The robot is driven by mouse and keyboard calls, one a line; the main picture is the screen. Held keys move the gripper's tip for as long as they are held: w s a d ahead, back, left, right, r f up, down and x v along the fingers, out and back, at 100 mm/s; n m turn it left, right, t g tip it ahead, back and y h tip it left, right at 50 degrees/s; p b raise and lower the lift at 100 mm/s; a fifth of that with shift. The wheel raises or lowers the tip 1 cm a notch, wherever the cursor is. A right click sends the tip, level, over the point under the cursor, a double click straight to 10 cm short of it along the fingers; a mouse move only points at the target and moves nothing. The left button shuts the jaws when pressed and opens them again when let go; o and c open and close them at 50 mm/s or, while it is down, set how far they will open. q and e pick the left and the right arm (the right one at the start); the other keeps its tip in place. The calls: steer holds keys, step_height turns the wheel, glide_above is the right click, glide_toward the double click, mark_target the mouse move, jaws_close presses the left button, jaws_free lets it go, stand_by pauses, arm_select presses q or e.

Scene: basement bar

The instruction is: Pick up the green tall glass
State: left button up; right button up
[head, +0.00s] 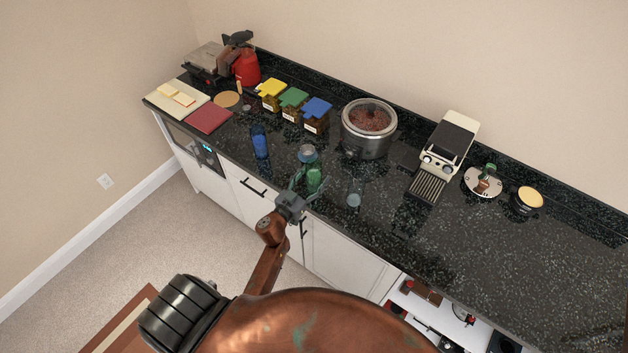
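The green tall glass (314,176) stands near the front edge of the dark counter in the head view. My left gripper (309,180) is at the glass, with its dark fingers spread apart on either side of its lower part. I cannot tell whether a finger touches it. The glass appears to rest on the counter. My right gripper is not in view.
A blue glass (260,141) stands to the left and a clear glass (354,192) to the right. A small round item (307,153) sits just behind the green glass. A steel pot (367,128) and coffee machine (445,150) stand farther back. The counter's right end is clear.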

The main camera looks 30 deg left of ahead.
arm_select(q)
steer(key=shift+c, duration=0.3)
steer(key=shift+r, duration=0.1)
steer(key=c, duration=1.6)
